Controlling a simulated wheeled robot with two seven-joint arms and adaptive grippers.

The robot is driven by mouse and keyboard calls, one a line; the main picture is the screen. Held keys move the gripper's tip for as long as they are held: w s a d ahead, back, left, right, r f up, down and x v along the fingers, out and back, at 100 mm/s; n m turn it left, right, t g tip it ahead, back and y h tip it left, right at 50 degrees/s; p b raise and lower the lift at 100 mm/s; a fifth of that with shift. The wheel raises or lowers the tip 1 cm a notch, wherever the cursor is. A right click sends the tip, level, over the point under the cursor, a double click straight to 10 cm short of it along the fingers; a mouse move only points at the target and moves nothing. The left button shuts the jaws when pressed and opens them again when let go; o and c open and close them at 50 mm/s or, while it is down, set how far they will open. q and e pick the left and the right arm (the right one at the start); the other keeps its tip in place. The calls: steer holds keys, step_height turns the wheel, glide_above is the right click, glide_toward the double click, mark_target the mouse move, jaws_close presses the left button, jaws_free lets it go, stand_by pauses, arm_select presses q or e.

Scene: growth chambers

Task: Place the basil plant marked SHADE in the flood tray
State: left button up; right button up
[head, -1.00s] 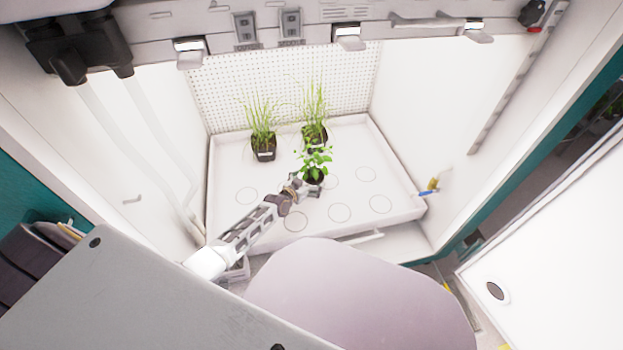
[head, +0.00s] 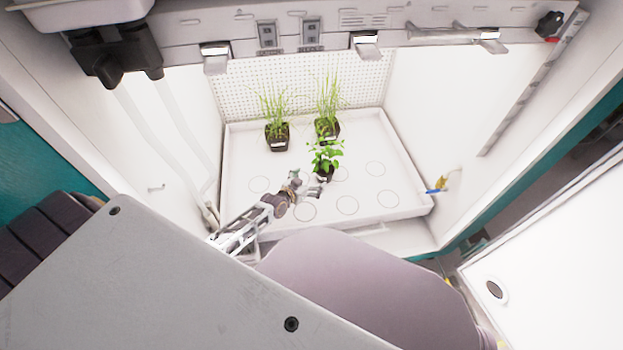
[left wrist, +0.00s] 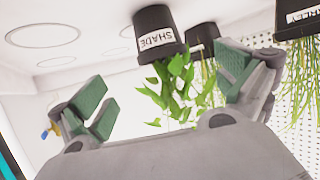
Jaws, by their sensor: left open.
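The basil plant (head: 325,160) is leafy and green in a black pot. It stands in the white flood tray (head: 235,205), in front of two grassy plants. In the left wrist view, which is upside down, its pot (left wrist: 155,22) carries a white label reading SHADE. My left gripper (head: 312,187) is open just in front of the pot and to its left. In the left wrist view its green-padded fingers (left wrist: 168,92) are spread wide, with the leaves beyond them and nothing held. My right gripper is not in view.
Two grassy plants in dark pots (head: 277,143) (head: 327,128) stand at the tray's back. Several marked circles on the tray's right and front are bare. Chamber walls enclose the sides. A blue-and-yellow fitting (head: 438,185) is on the right wall.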

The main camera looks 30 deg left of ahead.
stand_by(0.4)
arm_select(q)
steer(key=s+d+m+g+h, duration=0.15)
steer(key=s+d+g, duration=0.25)
steer(key=s+d, duration=1)
steer(key=s+d+r+g, duration=0.1)
steer(key=s+r+g, duration=0.1)
steer(key=s, duration=0.5)
steer(key=s+d+r+g, duration=0.2)
steer(key=s+r, duration=0.3)
steer(key=s, duration=0.2)
steer(key=shift+s+r+n, duration=0.2)
steer(key=shift+r+n, duration=0.1)
steer(key=shift+n, duration=0.05)
